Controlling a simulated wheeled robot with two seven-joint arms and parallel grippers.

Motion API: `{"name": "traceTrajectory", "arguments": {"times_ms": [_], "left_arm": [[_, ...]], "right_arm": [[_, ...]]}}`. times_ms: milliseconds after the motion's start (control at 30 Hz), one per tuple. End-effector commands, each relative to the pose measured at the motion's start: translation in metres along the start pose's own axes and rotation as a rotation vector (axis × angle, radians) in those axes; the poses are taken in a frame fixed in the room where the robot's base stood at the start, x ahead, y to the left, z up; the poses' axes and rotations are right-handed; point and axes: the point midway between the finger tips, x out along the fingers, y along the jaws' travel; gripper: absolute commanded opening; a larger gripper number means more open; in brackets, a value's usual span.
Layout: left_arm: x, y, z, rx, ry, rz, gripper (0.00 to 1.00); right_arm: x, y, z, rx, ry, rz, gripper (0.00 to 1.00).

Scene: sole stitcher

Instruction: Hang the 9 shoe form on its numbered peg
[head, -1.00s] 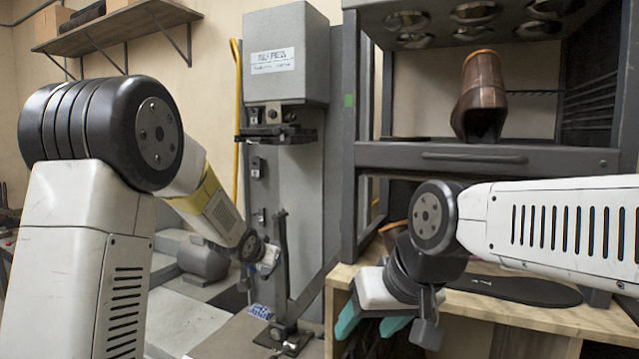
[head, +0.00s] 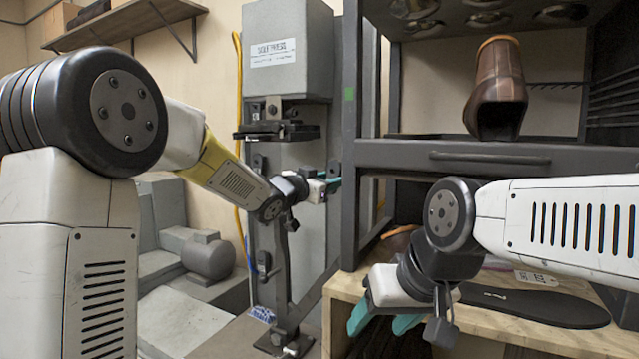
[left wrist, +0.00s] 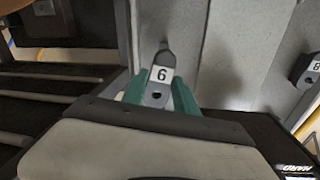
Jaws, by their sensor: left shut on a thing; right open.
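My left gripper (head: 333,184) is raised beside the grey press column, at the left upright of the dark rack. In the left wrist view its teal fingers (left wrist: 160,90) are shut on a small grey shoe form (left wrist: 155,98) with a hole and a white label. The label reads as 6 in this view; I cannot tell whether it is a 9 upside down. In the head view the form shows only as a small dark shape (head: 335,168). A similar grey piece labelled 8 (left wrist: 309,68) shows at right. My right gripper (head: 384,323) is open and empty. No peg numbered 9 is clearly visible.
The press column (head: 288,60) carries small dark fittings (head: 263,262). The dark rack (head: 349,140) stands close right of my left gripper, with a brown boot (head: 497,90) on its shelf. A black sole (head: 535,305) lies on the wooden bench (head: 465,318).

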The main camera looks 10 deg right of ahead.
Motion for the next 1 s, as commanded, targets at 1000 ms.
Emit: {"name": "traceTrajectory", "arguments": {"times_ms": [1000], "left_arm": [[0.077,-0.008,0.001,0.0,0.002,-0.001,0.0]], "right_arm": [[0.0,0.0,0.0,0.0,0.0,0.0,0.6]]}}
